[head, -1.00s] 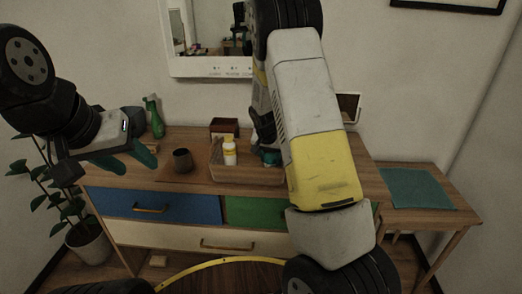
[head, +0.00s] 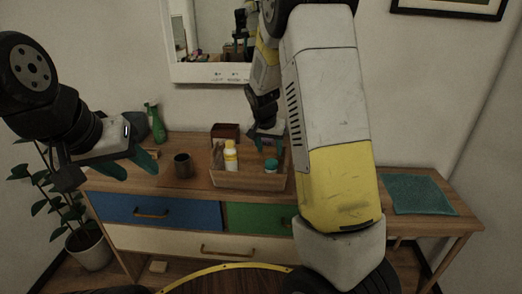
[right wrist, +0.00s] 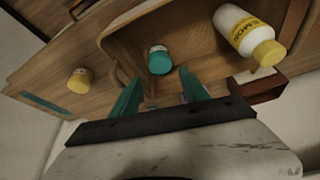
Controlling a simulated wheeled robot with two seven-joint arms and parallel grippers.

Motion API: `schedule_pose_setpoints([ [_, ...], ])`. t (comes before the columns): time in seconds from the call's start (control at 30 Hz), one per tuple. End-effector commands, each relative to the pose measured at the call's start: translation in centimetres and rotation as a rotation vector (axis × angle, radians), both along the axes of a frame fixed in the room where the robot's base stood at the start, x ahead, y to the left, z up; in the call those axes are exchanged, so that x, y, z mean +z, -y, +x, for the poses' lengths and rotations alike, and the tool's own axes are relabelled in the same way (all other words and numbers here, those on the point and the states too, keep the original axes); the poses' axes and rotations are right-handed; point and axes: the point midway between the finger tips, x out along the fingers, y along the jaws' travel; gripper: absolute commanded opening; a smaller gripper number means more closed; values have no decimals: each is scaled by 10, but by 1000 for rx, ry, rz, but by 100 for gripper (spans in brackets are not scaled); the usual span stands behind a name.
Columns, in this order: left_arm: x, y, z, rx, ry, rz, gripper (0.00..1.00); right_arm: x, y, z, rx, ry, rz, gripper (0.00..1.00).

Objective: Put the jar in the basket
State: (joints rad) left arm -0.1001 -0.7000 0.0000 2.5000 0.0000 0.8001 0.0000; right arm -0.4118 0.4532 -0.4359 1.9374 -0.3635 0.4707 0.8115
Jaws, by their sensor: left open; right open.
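A jar with a teal lid (head: 271,166) stands inside the wooden basket (head: 250,181), towards its right end. The jar also shows in the right wrist view (right wrist: 159,60), resting on the basket floor (right wrist: 190,30). A white and yellow bottle (head: 231,156) stands in the same basket, left of the jar. My right gripper (head: 268,142) is open and empty, above and behind the jar and apart from it. Its teal fingers (right wrist: 160,92) show nothing between them. My left gripper (head: 130,166) is open and empty at the dresser's left end, away from the basket.
A dark mug (head: 183,164) stands left of the basket, and a brown box (head: 226,131) behind it. A green spray bottle (head: 155,122) stands at the back left. A yellow-topped container (right wrist: 80,80) is outside the basket.

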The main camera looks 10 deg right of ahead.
Motion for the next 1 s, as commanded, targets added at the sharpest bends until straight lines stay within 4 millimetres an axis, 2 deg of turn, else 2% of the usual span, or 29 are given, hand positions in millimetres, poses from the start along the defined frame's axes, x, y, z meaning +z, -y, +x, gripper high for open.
schedule_pose_setpoints([
  [0.23,0,0,0,0,0,0,49,24,-4,-11,5,1,11,53],
  [0.37,0,0,0,0,0,0,49,51,-4,-36,37,5,61,53],
  [0.47,0,0,0,0,0,0,49,82,-7,-71,96,19,117,53],
  [0.6,0,0,0,0,0,0,49,125,-15,-130,212,52,175,53],
  [0.7,0,0,0,0,0,0,49,149,-22,-175,303,86,192,53],
  [0.8,0,0,0,0,0,0,49,166,-29,-218,393,125,189,53],
  [0.9,0,0,0,0,0,0,49,174,-36,-254,472,156,170,53],
  [1.0,0,0,0,0,0,0,49,176,-41,-280,529,178,148,53],
])
